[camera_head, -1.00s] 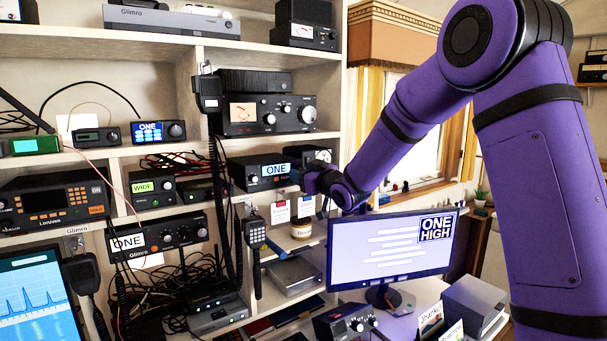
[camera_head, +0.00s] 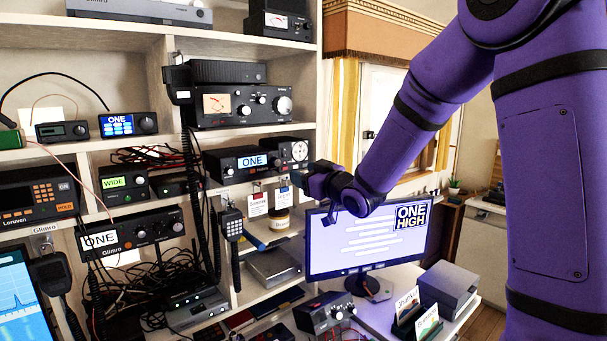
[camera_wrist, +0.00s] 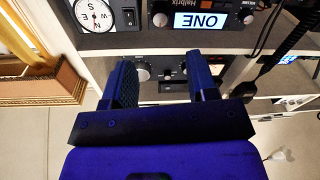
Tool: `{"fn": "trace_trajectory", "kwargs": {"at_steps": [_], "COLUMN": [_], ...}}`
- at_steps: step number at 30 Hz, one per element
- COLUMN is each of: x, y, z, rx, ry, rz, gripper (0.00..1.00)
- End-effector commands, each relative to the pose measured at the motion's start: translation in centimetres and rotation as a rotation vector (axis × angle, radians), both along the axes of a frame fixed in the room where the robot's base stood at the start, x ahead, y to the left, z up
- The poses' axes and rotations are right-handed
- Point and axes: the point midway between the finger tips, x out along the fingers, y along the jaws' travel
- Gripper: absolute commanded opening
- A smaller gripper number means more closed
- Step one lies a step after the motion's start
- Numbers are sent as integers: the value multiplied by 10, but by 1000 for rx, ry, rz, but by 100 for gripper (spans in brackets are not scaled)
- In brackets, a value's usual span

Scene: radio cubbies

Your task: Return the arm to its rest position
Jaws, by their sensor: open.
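My gripper (camera_head: 318,178) is at the end of my purple arm, in front of the shelf cubbies and just above the monitor's left top corner in the head view. In the wrist view, my gripper (camera_wrist: 163,85) shows two dark fingers spread apart with nothing between them. Beyond the fingers are a radio with a lit "ONE" display (camera_wrist: 200,20) and another unit with knobs (camera_wrist: 165,70). The same "ONE" radio (camera_head: 245,162) sits on the middle shelf in the head view, left of my gripper. My gripper appears apart from it.
A monitor (camera_head: 368,240) reading "ONE HIGH" stands on the desk below my arm. A handheld microphone (camera_head: 232,224) hangs by its cord at the shelf front. A grey box (camera_head: 449,284) and card holders are at the desk's right.

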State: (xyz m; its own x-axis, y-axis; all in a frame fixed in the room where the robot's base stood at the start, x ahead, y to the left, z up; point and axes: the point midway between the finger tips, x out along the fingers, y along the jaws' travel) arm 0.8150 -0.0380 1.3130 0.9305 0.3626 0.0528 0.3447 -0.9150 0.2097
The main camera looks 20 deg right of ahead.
Motion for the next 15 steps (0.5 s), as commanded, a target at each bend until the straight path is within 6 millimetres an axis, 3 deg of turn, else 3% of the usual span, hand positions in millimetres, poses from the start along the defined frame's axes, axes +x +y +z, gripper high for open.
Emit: {"fn": "trace_trajectory", "kwargs": {"at_steps": [10, 15], "x": [-3, -22], "y": [-1, -9], "z": [3, 17], "rx": [-9, -55], "ry": [14, 105], "rz": [-15, -100], "gripper": [53, 53]}}
